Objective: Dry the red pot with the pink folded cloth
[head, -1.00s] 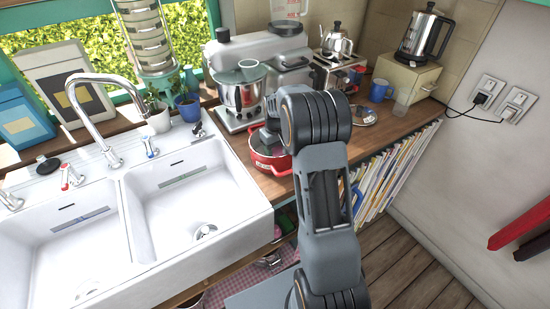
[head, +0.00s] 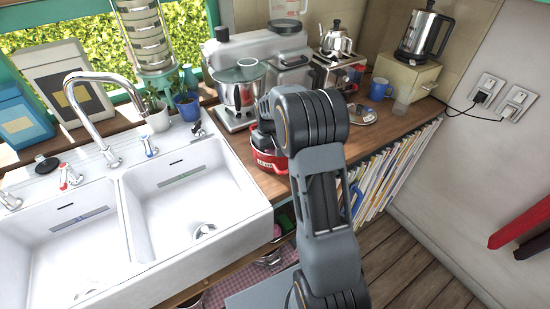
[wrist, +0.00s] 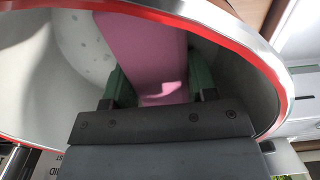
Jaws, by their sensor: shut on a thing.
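The red pot (head: 268,161) stands on the wooden counter just right of the sink, partly hidden behind my arm. In the wrist view its pale speckled inside and red and silver rim (wrist: 285,85) surround my gripper. My gripper (wrist: 160,88) is inside the pot's mouth, with its dark green fingers on either side of the pink folded cloth (wrist: 148,45). It is shut on the cloth, which extends from the fingers toward the pot's inner surface. Whether the cloth touches the pot is not clear. In the head view the cloth is hidden.
The white double sink (head: 200,200) lies to the left. A stand mixer (head: 240,85) stands close behind the pot. A toaster (head: 335,68), a blue mug (head: 379,89) and a kettle (head: 425,35) are farther right. Some counter right of my arm is clear.

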